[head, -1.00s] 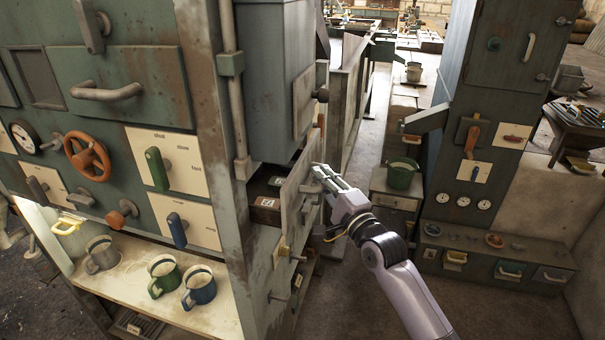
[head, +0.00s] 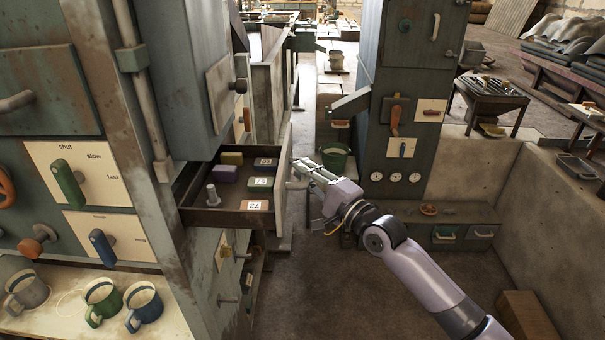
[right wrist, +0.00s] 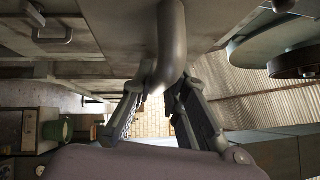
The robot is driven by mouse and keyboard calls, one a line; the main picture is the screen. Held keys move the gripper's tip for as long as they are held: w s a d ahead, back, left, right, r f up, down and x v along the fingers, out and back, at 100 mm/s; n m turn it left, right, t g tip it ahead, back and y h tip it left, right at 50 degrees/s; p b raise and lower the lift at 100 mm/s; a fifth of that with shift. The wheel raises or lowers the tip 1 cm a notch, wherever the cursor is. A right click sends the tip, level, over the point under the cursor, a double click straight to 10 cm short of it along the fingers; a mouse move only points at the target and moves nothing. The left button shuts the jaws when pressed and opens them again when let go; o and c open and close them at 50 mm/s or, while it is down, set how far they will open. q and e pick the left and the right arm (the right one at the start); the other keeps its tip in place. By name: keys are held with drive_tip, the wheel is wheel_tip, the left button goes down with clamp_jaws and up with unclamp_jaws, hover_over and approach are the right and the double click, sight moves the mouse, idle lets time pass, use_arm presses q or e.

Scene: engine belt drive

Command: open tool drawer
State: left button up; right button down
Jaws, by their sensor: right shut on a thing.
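The tool drawer (head: 228,215) stands pulled out of the grey-green cabinet in the head view. My right gripper (head: 301,176) is at the outer face of the drawer front (head: 284,185). It is shut on the drawer handle (right wrist: 172,45), a thick grey curved bar that shows between the fingers in the right wrist view. My left gripper is not in view.
Green and blue mugs (head: 143,304) stand on the shelf at lower left. A grey cabinet with an orange lever (head: 395,118) stands behind my right arm. A green bucket (head: 335,157) is beyond the gripper. The floor right of the drawer is clear.

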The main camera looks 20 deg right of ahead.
drive_tip(key=shift+f, duration=0.15)
drive_tip(key=c, duration=1.6)
unclamp_jaws()
drive_tip(key=shift+o, duration=0.2)
drive_tip(key=v, duration=1.2)
